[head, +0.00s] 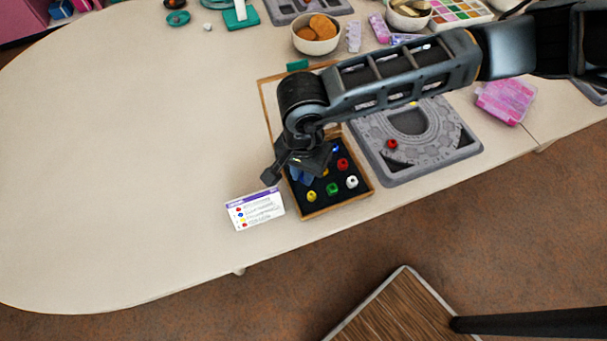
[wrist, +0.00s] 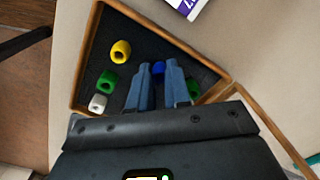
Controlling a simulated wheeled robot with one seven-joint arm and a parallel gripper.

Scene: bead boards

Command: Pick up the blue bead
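The blue bead (wrist: 157,68) shows in the wrist view at the fingertips, partly covered by them. It lies in a black-lined wooden tray (wrist: 84,52). My gripper (wrist: 158,68) points down into the tray, its two blue-grey fingers apart with a narrow gap, one on each side of the bead. I cannot tell whether they touch it. In the head view my gripper (head: 300,174) is over the left part of the tray (head: 340,206) and hides that area, so I cannot make out the bead there.
Close by in the tray are yellow (wrist: 120,52), green (wrist: 109,83) and white (wrist: 97,102) beads, and another green bead (wrist: 193,88) beside the right finger. A red bead (head: 342,164) also lies there. A card (head: 255,210) and a grey board (head: 440,160) flank the tray.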

